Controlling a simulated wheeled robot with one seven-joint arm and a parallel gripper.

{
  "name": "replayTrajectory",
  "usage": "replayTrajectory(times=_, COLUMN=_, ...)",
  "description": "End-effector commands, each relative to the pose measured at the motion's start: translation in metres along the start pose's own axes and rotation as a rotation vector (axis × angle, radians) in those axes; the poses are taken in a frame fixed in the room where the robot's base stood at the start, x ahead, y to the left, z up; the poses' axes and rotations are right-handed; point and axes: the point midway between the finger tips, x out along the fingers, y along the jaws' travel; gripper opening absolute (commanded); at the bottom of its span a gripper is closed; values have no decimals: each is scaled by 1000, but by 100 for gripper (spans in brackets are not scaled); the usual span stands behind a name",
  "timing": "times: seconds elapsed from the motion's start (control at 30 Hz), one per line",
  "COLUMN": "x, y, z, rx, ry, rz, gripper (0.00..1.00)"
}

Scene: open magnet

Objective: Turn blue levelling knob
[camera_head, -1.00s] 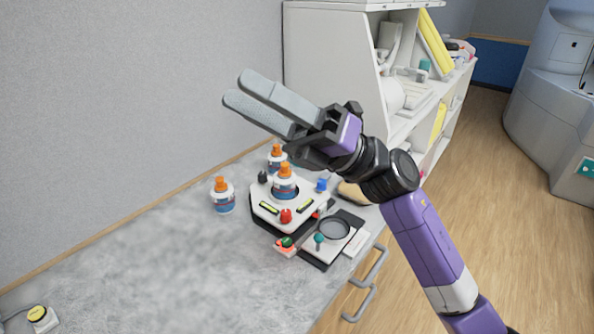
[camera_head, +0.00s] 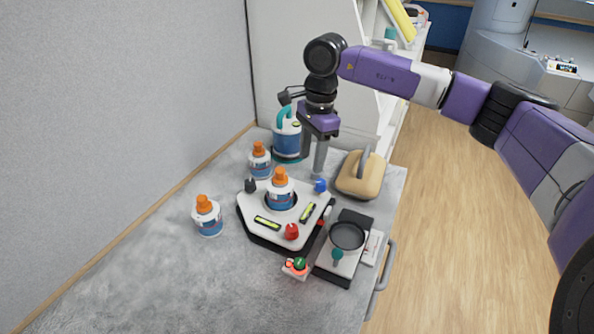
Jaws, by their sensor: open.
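The blue levelling knob (camera_head: 320,186) sits at the back right corner of a white levelling platform (camera_head: 258,208) on the counter. A red knob (camera_head: 291,231) is at the platform's front and a dark knob (camera_head: 250,185) at its back left. A white bottle with an orange cap (camera_head: 281,190) stands in the platform's middle. My gripper (camera_head: 314,172) points down just above and behind the blue knob, its fingers close over it. The gap between the fingers is hard to see from this angle, and I cannot tell whether they touch the knob.
Two more orange-capped bottles stand at the left (camera_head: 207,216) and behind the platform (camera_head: 260,160). A blue container (camera_head: 287,138) stands at the back. A tan padded object (camera_head: 361,175) is close at right. A device with a round dark dish (camera_head: 347,236) is front right. The front-left counter is clear.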

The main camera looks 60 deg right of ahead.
Motion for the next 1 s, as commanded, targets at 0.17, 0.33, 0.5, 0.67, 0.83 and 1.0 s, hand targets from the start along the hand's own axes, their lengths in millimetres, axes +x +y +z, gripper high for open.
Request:
replayTrajectory(times=0.17, x=-2, y=9, z=-24, rx=-68, ry=90, rz=42, gripper=48)
replayTrajectory(times=0.33, x=4, y=12, z=-26, rx=-100, ry=92, rz=56, gripper=48)
replayTrajectory(times=0.5, x=27, y=14, z=-27, rx=-98, ry=88, rz=58, gripper=48)
replayTrajectory(times=0.67, x=51, y=15, z=-29, rx=-98, ry=88, rz=56, gripper=48)
replayTrajectory(times=0.83, x=69, y=15, z=-31, rx=-96, ry=88, rz=54, gripper=48)
replayTrajectory(times=1.0, x=76, y=15, z=-32, rx=-97, ry=89, rz=53, gripper=48)
